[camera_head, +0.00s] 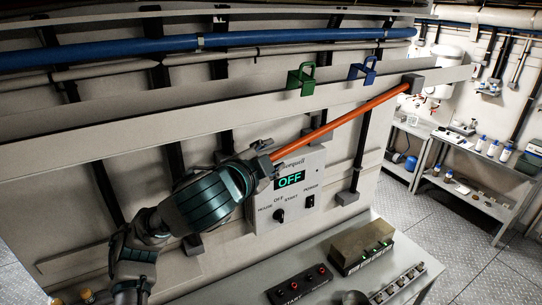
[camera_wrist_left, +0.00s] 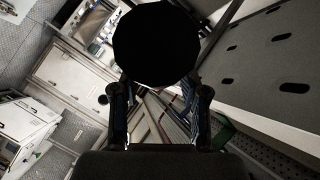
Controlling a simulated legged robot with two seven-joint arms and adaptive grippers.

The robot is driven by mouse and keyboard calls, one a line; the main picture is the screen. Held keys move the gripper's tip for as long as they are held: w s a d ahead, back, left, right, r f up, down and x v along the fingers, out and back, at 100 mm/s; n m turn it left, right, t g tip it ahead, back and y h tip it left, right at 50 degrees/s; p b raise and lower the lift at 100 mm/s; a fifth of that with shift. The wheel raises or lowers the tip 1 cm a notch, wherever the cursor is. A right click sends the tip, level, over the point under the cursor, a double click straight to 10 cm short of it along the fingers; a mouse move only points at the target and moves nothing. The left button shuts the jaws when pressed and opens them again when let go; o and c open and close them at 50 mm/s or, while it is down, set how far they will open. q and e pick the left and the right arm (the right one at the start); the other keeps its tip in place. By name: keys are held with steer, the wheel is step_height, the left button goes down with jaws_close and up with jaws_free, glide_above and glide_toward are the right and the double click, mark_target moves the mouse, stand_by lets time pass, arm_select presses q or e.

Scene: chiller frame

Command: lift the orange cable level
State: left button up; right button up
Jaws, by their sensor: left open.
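The orange cable (camera_head: 340,122) runs straight and slanted in the head view, lower at its left end and higher at its right. Its right end meets a grey block (camera_head: 413,83) on the pale rail. My left gripper (camera_head: 264,155) is at the cable's lower left end and hides how that end is held. In the left wrist view the two fingers of my left gripper (camera_wrist_left: 160,118) stand apart. A black many-sided disc (camera_wrist_left: 154,43) fills the space beyond them; I cannot tell what it is. My right gripper is not in view.
A green hook (camera_head: 301,80) and a blue hook (camera_head: 363,71) sit on the rail above the cable. A control box reading OFF (camera_head: 290,192) is just below my left gripper. A bench with a switch panel (camera_head: 300,286) stands in front. Shelves (camera_head: 470,190) stand at right.

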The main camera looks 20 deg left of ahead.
arm_select(q)
steer(key=v, duration=1.1)
